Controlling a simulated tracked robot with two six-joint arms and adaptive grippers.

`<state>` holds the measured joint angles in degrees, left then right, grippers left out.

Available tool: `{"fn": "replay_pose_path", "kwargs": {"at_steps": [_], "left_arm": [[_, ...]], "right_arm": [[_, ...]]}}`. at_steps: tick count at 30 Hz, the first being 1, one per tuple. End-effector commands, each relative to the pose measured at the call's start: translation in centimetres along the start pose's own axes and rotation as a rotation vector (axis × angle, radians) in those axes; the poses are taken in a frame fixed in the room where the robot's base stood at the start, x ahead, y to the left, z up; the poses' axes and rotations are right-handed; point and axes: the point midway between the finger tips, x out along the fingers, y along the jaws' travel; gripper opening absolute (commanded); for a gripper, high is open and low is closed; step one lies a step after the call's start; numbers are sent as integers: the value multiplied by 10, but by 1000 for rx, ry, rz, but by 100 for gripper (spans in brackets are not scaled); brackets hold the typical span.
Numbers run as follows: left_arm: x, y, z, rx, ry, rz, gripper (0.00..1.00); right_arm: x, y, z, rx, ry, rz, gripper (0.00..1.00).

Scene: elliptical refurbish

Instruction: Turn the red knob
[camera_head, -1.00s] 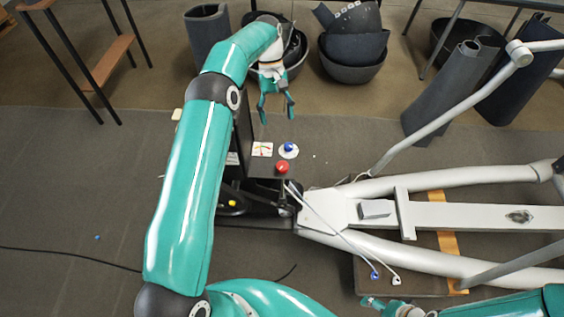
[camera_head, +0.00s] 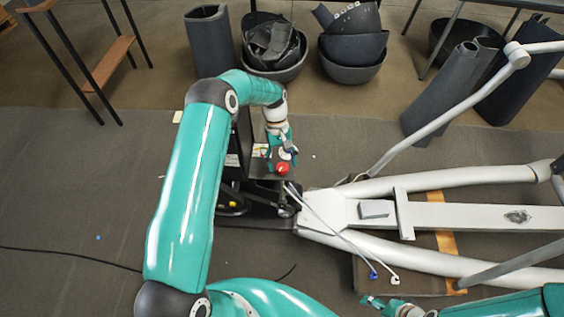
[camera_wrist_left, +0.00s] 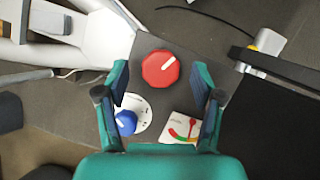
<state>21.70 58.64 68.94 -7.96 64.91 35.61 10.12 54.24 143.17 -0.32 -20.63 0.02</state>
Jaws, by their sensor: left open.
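The red knob (camera_head: 282,168) sits on the dark panel (camera_head: 258,172) of the machine. In the left wrist view the red knob (camera_wrist_left: 161,68) shows a white pointer line aimed to the upper right. My left gripper (camera_head: 281,152) is over the panel just behind the knob. In the left wrist view its fingers (camera_wrist_left: 160,80) are spread on both sides of the knob, apart from it and empty. A blue knob (camera_wrist_left: 125,121) on a white dial lies by the left finger. My right gripper (camera_head: 375,303) is at the bottom edge; its jaws are too small to judge.
A gauge card (camera_wrist_left: 181,127) with a red needle lies beside the blue knob. The white elliptical frame (camera_head: 450,215) stretches to the right. Two cables (camera_head: 345,240) end in blue and white plugs. Dark tubs (camera_head: 352,50) stand at the back. Floor at the left is mostly clear.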

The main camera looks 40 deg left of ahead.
Motion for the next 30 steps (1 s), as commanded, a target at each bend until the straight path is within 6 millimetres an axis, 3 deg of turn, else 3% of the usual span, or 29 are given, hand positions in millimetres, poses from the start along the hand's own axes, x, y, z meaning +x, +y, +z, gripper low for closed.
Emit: {"fn": "replay_pose_path", "kwargs": {"at_steps": [12,22,26,30], "left_arm": [[8,-1,0,-1,0,0,66],[8,-1,0,-1,0,0,11],[9,0,-1,13,1,-5,8],[13,2,-3,108,4,-42,8]], "right_arm": [[-1,0,0,0,0,0,68],[-1,0,0,0,0,0,68],[2,1,0,0,0,0,68],[20,7,0,0,0,0,68]]}}
